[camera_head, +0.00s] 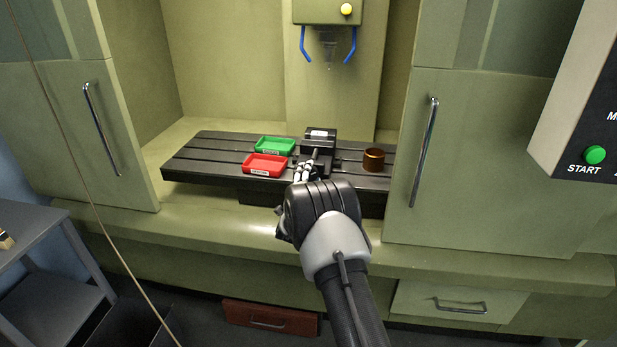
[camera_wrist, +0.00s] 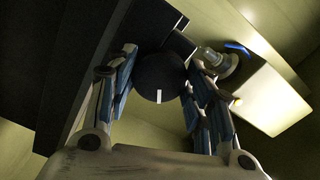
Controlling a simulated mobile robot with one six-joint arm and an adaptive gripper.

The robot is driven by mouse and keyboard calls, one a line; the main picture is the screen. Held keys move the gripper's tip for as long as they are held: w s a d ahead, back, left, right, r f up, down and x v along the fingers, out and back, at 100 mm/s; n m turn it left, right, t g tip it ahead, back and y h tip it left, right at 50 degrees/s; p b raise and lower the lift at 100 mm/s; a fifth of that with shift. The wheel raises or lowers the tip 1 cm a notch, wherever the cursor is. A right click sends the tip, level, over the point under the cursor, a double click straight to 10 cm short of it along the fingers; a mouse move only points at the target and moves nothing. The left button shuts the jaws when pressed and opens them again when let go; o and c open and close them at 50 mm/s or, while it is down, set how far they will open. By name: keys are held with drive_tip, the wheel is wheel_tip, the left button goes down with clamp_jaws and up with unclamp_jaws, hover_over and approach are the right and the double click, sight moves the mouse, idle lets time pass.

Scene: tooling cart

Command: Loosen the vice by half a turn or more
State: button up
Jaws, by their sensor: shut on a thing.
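The dark vice (camera_head: 320,142) sits on the slotted machine table (camera_head: 205,150), behind my gripper. In the wrist view a round black knob (camera_wrist: 158,78) on the vice shows between my two fingers, with a short white mark (camera_wrist: 158,96) on its face, pointing down in the picture. My gripper (camera_head: 305,165) is at the front of the vice, shut on this knob, one finger on each side. My arm and hand hide the knob and part of the table front in the head view.
A green tray (camera_head: 275,146) and a red tray (camera_head: 265,165) lie left of the vice. A brass-coloured cylinder (camera_head: 373,159) stands to its right. The spindle head with blue nozzles (camera_head: 328,42) hangs above. Cabinet doors with handles (camera_head: 423,150) flank the opening.

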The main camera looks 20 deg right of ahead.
drive_tip(key=m+p, duration=0.4)
drive_tip(key=m, duration=2.4)
drive_tip(key=shift+d+p, duration=0.1)
drive_tip(key=shift+p, duration=0.25)
idle(1.1)
idle(0.5)
drive_tip(key=o, duration=1)
drive_tip(key=shift+o, duration=0.2)
